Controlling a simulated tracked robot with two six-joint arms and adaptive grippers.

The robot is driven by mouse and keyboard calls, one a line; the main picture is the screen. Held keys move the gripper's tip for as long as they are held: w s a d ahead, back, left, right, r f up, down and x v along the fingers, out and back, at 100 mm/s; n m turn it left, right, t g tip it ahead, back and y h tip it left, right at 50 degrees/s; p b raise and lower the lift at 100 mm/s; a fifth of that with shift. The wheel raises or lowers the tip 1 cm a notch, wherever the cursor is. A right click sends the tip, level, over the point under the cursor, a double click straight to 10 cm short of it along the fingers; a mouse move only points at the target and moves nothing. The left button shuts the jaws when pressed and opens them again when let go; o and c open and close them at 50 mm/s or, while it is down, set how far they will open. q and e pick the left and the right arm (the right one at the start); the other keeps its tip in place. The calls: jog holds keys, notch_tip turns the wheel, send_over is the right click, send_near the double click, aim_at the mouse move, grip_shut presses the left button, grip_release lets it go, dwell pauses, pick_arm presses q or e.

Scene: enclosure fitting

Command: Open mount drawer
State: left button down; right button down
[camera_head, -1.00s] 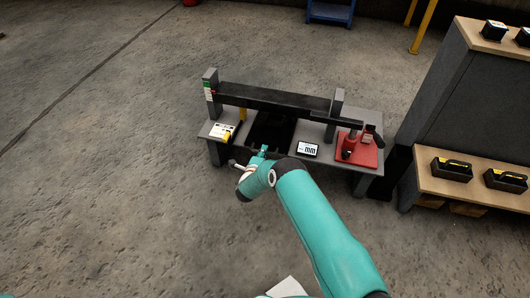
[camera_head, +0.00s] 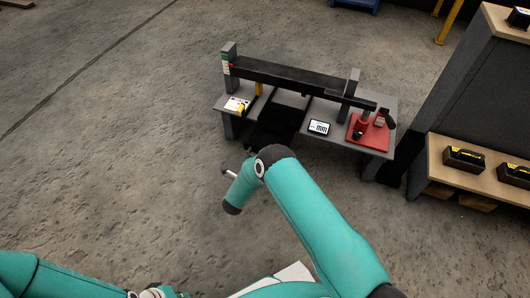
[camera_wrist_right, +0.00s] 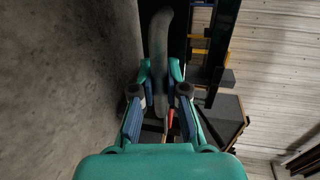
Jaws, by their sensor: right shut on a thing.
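The bench (camera_head: 345,138) stands in the upper middle of the head view. Its dark mount drawer (camera_head: 268,130) sits between the left and right tops and sticks out past the front edge, with a gap behind it. My right arm reaches toward its front and hides the right gripper there. In the right wrist view my right gripper (camera_wrist_right: 160,88) is shut on a dark grey curved bar (camera_wrist_right: 158,50), which appears to be the drawer's handle. My left arm shows at the bottom left, but its gripper fingers are not in view.
The bench carries a dark crossbeam (camera_head: 300,78), a small display (camera_head: 319,127), a red-based press (camera_head: 368,134) and a white-yellow item (camera_head: 236,104). A shelf unit (camera_head: 455,90) with black-yellow boxes stands close on the right. The floor left and in front is clear.

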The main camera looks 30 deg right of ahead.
jog(key=shift+a+f, duration=0.15)
jog(key=c, duration=1.2)
grip_release()
jog(key=shift+w, duration=0.1)
jog(key=v, duration=1.2)
